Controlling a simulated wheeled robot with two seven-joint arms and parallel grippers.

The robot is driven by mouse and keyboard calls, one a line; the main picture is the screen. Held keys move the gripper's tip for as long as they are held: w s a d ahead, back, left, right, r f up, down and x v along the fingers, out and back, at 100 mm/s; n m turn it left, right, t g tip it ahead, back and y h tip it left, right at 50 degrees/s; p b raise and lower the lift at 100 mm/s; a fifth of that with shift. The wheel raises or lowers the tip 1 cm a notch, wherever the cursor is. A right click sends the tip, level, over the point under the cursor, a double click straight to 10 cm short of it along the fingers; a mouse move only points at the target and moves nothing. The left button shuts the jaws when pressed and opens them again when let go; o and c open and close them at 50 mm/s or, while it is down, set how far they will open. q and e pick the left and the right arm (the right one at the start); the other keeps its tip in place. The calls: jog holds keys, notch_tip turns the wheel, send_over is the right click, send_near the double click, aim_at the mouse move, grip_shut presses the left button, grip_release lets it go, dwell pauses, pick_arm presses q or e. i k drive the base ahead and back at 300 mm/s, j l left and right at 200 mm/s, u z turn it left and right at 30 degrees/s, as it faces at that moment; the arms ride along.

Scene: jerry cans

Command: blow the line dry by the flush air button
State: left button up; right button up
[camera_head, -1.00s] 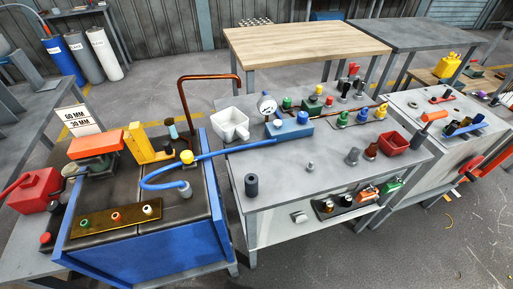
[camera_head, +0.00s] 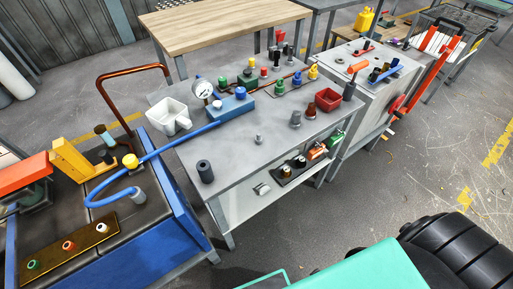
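A brass plate (camera_head: 85,243) with a green, a red and a white button lies at the front of the blue-sided bench, lower left. A blue hose (camera_head: 180,143) loops from a grey fitting (camera_head: 138,195) past a yellow cap to a blue block (camera_head: 232,107) on the grey table. A round white gauge (camera_head: 203,88) stands beside the block. Green, red and yellow knobs (camera_head: 279,90) sit behind and right of it. I cannot tell which button is the flush air one. Neither gripper is in view.
A white container (camera_head: 169,117), a black cylinder (camera_head: 205,171) and a red bin (camera_head: 328,99) stand on the grey table (camera_head: 240,160). A copper pipe (camera_head: 102,92) arches above the blue-sided bench. A black ribbed shape (camera_head: 462,250) and a teal surface (camera_head: 365,268) fill the lower right.

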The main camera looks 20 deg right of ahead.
aim_at(216, 104)
jog(key=i+l+u, duration=0.2)
jog(key=l, duration=1.6)
jog(key=k+l+u, duration=0.25)
jog(key=l, duration=1.5)
jog(key=i, duration=0.1)
